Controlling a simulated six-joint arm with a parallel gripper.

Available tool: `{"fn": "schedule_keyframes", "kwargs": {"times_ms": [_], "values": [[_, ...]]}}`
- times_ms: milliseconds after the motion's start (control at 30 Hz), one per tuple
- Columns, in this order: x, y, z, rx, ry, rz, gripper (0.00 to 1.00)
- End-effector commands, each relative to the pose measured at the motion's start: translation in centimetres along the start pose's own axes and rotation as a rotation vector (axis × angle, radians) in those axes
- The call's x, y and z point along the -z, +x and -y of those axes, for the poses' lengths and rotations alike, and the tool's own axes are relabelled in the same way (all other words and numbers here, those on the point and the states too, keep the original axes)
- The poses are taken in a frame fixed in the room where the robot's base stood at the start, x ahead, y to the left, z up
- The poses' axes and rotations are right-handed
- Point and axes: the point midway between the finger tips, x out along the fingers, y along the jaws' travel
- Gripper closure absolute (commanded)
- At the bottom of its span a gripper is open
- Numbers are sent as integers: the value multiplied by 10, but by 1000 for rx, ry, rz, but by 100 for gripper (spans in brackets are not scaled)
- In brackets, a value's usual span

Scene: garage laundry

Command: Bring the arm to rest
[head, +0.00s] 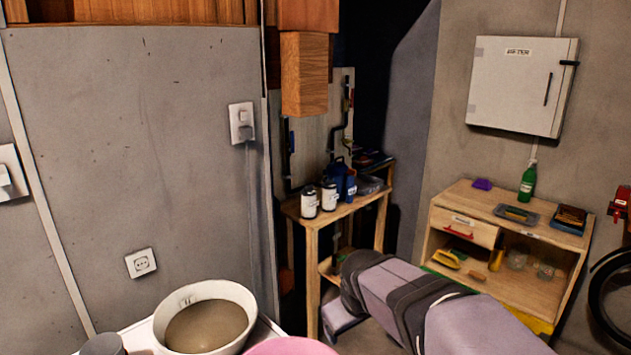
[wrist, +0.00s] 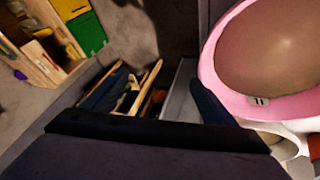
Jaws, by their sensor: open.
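My gripper (wrist: 158,92) shows in the wrist view as two dark fingers standing well apart, with nothing held between them. A pink basin (wrist: 212,78) is close by on the right, beside the right finger. In the head view my arm reaches in from the lower right toward the small wooden table (head: 312,225). I cannot make out the fingertips there. The pink basin (head: 290,347) shows only in part at the bottom edge, left of my arm.
A white bowl (head: 240,292) of brownish contents stands left of the pink basin. Two jars (head: 309,203) and a blue container (head: 341,180) stand on the small table. A wooden cabinet (head: 463,195) with a green bottle (head: 527,182) is behind my arm on the right.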

Motion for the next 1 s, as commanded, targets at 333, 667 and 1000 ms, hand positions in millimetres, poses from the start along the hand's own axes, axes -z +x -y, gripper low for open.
{"fn": "schedule_keyframes", "kwargs": {"times_ms": [333,667,1000], "values": [[-88,-1,-50,40,393,100,20],[-166,-26,-1,121,453,301,20],[-233,-56,44,171,454,471,20]]}}
